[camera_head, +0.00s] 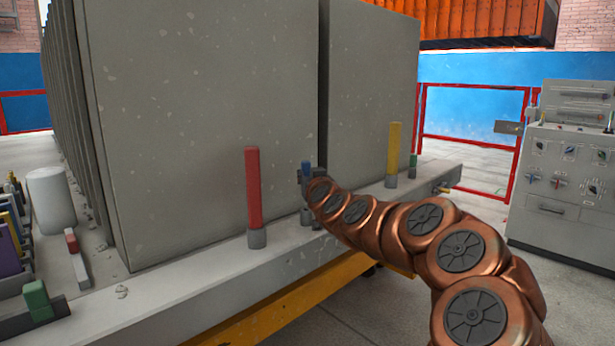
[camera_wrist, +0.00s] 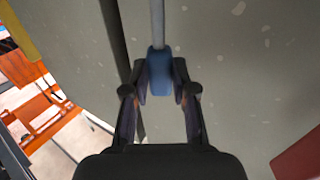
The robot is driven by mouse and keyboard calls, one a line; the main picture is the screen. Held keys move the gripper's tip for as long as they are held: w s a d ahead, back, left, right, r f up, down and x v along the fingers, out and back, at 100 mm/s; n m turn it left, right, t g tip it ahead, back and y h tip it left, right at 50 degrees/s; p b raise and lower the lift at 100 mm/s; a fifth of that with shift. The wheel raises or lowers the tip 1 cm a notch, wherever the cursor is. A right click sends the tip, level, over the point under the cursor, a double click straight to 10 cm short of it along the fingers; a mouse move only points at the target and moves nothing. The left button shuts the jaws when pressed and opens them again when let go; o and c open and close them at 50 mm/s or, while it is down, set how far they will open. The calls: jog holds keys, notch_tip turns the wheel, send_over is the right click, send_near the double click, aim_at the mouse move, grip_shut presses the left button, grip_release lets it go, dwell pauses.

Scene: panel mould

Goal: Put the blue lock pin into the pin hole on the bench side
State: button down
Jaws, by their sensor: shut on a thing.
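The blue lock pin (camera_head: 306,167) stands in front of the grey concrete panels, between a red pin and a yellow pin. In the wrist view the lock pin (camera_wrist: 160,76) has a blue head with a thin grey shank. My gripper (camera_wrist: 160,82) is shut on the blue head, with one finger on each side. In the head view my gripper (camera_head: 311,180) is small and partly hidden by my arm. A grey piece shows just below it at the ledge; I cannot tell whether the shank is in a hole there. No open pin hole is clearly visible.
The red pin (camera_head: 253,188) and yellow pin (camera_head: 394,150) stand upright in grey sockets on the bench ledge (camera_head: 190,288). A small green pin (camera_head: 413,160) is farther right. A green block (camera_head: 37,300) and white cylinder (camera_head: 51,202) are left. A control cabinet (camera_head: 566,190) stands right.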

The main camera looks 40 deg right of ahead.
jog(key=shift+f+b, duration=0.85)
jog(key=shift+f, duration=0.45)
jog(key=shift+b, duration=0.65)
dwell(0.9)
jog(key=shift+f+b, duration=2.3)
jog(key=shift+f, duration=0.45)
dwell(0.3)
jog(key=c, duration=0.8)
grip_release()
jog(key=shift+c, duration=0.2)
jog(key=v, duration=1.2)
jog(key=shift+s, duration=0.1)
